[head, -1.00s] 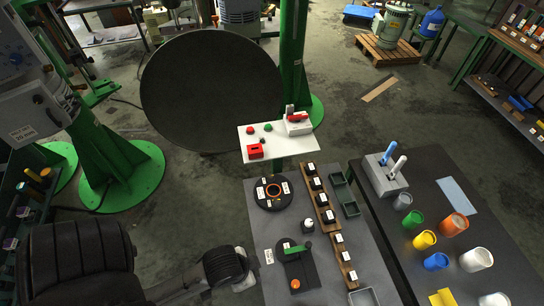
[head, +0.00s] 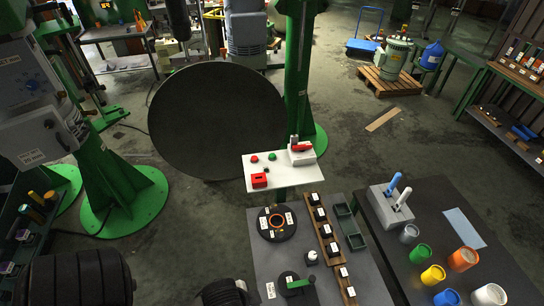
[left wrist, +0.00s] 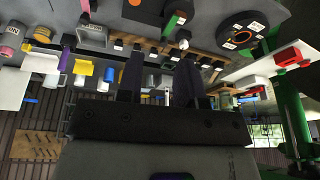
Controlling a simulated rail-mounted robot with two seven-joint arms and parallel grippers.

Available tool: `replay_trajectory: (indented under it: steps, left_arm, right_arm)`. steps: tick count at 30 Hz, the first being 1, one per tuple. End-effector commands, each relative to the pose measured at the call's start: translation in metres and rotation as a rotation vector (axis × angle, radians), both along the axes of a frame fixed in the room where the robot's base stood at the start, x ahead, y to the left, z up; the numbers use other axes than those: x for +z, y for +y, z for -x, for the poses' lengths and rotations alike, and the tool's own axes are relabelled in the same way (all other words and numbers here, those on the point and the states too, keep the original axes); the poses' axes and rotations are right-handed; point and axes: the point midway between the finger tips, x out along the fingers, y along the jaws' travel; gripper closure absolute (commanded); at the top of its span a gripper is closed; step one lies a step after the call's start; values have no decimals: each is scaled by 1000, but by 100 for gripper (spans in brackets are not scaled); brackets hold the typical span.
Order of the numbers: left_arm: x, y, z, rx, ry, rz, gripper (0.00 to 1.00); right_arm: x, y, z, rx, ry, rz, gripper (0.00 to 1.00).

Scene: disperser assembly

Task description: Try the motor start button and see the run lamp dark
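The white control panel (head: 283,177) stands on a green post beyond the grey table. It carries a green button (head: 272,157), a red button (head: 254,158), a red box (head: 260,180) and a grey box with a red lever (head: 301,148). A small dark fitting (head: 266,170) sits between the buttons and the red box. I cannot tell whether it is a lamp, and no glow shows. My left gripper (left wrist: 162,88) is open and empty, its fingers apart. The panel (left wrist: 262,68) is to its right in the left wrist view. My right gripper is out of view.
The grey table (head: 262,255) holds a black disc (head: 277,223), a wooden block rack (head: 326,240) and a green-handled tool (head: 298,285). A dark table at right holds coloured cups. A large dark disc (head: 215,122) and a green column (head: 300,60) stand behind the panel.

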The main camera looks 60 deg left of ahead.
Motion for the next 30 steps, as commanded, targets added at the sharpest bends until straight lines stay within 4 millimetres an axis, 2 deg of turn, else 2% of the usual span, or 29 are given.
replay_trajectory:
  steps: [2, 10, 30]
  left_arm:
    - [0, 0, 0, 1, 0, 1, 74]
    - [0, -3, 0, 6, 0, 9, 100]
    - [0, -1, 0, 4, 1, 5, 100]
  right_arm:
    - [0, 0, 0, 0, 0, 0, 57]
    - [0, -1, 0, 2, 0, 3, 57]
    - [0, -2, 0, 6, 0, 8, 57]
